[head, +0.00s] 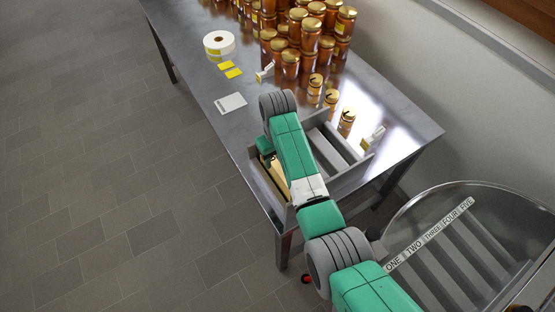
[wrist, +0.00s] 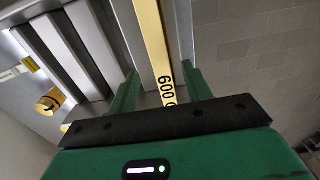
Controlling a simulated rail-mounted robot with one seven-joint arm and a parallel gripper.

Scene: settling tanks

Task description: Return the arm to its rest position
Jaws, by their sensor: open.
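My arm reaches over the near end of a metal table (head: 192,88). My gripper (head: 266,158) is at its front edge, partly hidden by my own arm in the head view. In the wrist view its two green fingers (wrist: 160,85) are apart, with a yellow bar (wrist: 152,45) marked "600" seen between them. I cannot tell whether either finger touches the bar. The bar also shows in the head view (head: 279,180), in the left compartment of a grey slotted rack (head: 352,176).
Many amber jars with gold lids (head: 311,36) crowd the table's far part. A white roll (head: 219,43), yellow labels (head: 230,70) and a white card (head: 230,103) lie at left. A round slotted drum (head: 447,262) stands at lower right. The floor at left is clear.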

